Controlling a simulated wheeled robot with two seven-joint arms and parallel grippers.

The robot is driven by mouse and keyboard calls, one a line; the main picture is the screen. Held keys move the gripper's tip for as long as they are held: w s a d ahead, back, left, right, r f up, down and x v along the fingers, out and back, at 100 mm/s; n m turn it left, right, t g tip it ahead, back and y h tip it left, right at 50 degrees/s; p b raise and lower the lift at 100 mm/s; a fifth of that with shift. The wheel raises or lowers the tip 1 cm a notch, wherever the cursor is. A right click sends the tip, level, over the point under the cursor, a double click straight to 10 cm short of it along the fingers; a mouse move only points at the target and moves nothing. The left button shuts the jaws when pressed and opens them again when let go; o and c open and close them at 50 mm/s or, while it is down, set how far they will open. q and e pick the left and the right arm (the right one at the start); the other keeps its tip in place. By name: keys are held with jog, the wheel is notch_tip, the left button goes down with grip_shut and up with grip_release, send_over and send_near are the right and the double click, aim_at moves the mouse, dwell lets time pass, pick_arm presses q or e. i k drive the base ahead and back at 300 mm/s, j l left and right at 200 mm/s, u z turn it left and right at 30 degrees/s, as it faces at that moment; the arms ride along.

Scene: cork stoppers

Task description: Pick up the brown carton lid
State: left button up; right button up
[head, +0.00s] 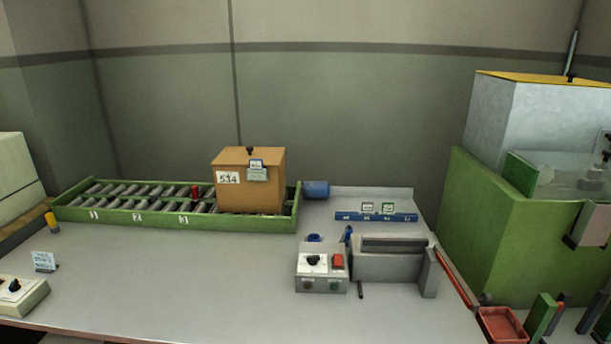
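A brown carton (264,192) stands upright at the right end of a green roller conveyor in the head view. Its brown lid (243,156) lies flat on top and has a small black knob (250,150) in the middle. The lid appears to sit closed on the carton, and the inside is hidden. Neither of my grippers is in the head view.
The green conveyor (150,216) has rollers and a red piece (195,192) left of the carton. A grey control box (321,272), a metal block (388,263) and a blue rail (376,217) stand right of it. A green machine (500,225) bounds the right. The grey tabletop (180,275) is mostly clear in front.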

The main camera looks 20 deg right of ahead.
aim_at(230, 155)
jog(key=i+j, duration=0.4)
jog(key=j, duration=0.25)
jog(key=i+j, duration=0.2)
jog(key=j, duration=0.1)
